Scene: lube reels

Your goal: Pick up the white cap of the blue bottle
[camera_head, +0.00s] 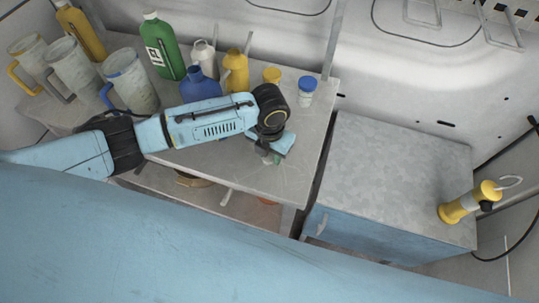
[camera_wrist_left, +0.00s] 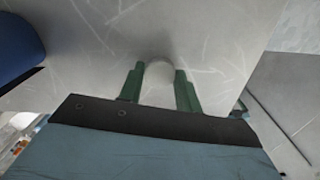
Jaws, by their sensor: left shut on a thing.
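The blue bottle (camera_head: 200,84) stands on the grey bench, its lower part hidden behind my left arm. A blue rounded shape at the left edge of the left wrist view (camera_wrist_left: 18,45) looks like its side. My left gripper (camera_head: 272,158) is over the bench top to the right of the bottle, pointing down. In the left wrist view its green fingers (camera_wrist_left: 159,88) are shut on a pale, rounded white cap (camera_wrist_left: 158,82). The cap is close to the bench surface; I cannot tell if it touches. In the head view the cap cannot be made out. My right gripper is not in view.
On the bench (camera_head: 285,182) stand a green bottle (camera_head: 163,47), a yellow can (camera_head: 236,72), a small white jar with a blue lid (camera_head: 306,92) and several jugs. A blue cabinet (camera_head: 400,180) stands right, with a yellow pump can (camera_head: 470,202). The bench's front right is clear.

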